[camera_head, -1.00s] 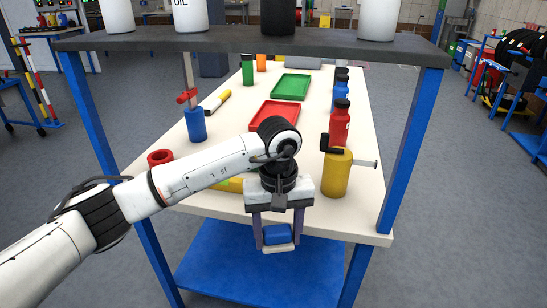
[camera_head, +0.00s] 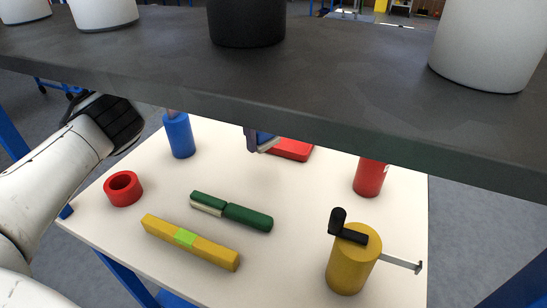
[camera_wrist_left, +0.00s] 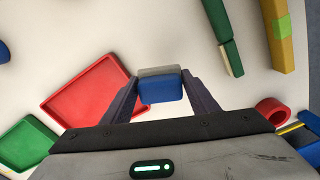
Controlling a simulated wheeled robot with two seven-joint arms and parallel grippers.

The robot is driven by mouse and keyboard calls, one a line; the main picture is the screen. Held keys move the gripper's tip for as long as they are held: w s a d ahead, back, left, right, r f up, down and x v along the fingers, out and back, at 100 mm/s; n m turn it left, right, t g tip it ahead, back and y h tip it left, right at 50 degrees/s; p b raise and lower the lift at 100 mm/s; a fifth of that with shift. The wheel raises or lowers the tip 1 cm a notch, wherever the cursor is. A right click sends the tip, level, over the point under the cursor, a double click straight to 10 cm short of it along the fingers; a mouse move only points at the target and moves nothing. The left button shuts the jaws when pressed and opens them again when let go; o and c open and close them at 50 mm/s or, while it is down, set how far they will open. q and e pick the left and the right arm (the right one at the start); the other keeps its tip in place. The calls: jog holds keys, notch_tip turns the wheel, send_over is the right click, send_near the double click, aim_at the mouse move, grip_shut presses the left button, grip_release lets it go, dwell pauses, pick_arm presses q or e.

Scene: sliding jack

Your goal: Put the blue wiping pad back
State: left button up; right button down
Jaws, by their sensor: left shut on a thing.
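The blue wiping pad (camera_wrist_left: 162,90) has a pale grey face along one side. In the left wrist view it sits between the two fingers of my left gripper (camera_wrist_left: 160,80), which is shut on it. In the head view only the tip of the left gripper (camera_head: 252,139) and part of the pad (camera_head: 265,136) show below the shelf edge, over the table and in front of the red tray (camera_head: 290,149). The shelf hides the rest of the hand. The red tray (camera_wrist_left: 85,92) also shows in the left wrist view. My right gripper is not in view.
A dark shelf (camera_head: 180,65) with several cans spans the view above the table. On the table are a red ring (camera_head: 123,189), green tool (camera_head: 232,212), yellow bar (camera_head: 190,243), yellow crank cylinder (camera_head: 352,262), blue bottle (camera_head: 179,136) and red bottle (camera_head: 369,177).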

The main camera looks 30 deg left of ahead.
pick_arm(q)
send_over(265, 175)
notch_tip(265, 175, down, 5)
jog(key=shift+s+r, duration=0.1)
jog(key=shift+r, duration=0.1)
jog(key=shift+f, duration=2.35)
jog(key=shift+f, duration=0.1)
jog(key=o, duration=1)
notch_tip(265, 175, up, 8)
jog(key=shift+f, duration=0.1)
jog(key=shift+f, duration=0.15)
